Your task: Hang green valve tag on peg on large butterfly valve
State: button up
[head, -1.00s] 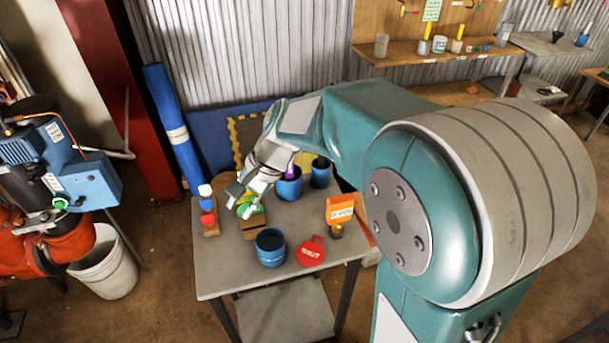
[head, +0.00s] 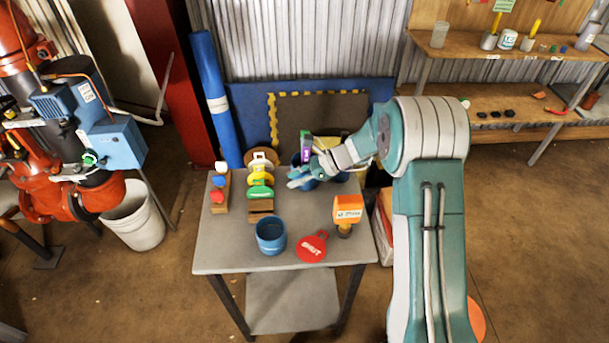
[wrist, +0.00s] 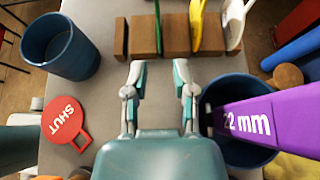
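The green tag (head: 260,192) stands in a slotted wooden rack (head: 261,207) on the grey table, in front of a yellow and a white tag. In the wrist view the green tag (wrist: 158,22) shows as a thin edge ahead of my fingers. My gripper (head: 300,180) is low over the table, just right of the rack. In the wrist view my gripper (wrist: 159,78) is open, with nothing between the fingers. The large orange-red valve (head: 92,200) with a blue box stands at the left. A small green round part (head: 89,158) shows on it; I cannot make out the peg.
A blue cup with a purple "22 mm" tool (wrist: 248,120) is close to my gripper's right finger. A white bucket (head: 138,222) stands below the valve.

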aim_at(271, 189)
jog(key=x, duration=0.2)
jog(key=shift+a+f, duration=0.15)
jog(key=shift+a, duration=0.15)
jog(key=shift+x, duration=2.9)
jog(key=shift+d, duration=0.15)
jog(key=shift+s, duration=0.1)
grip_shut()
jog(key=shift+r, duration=2.95)
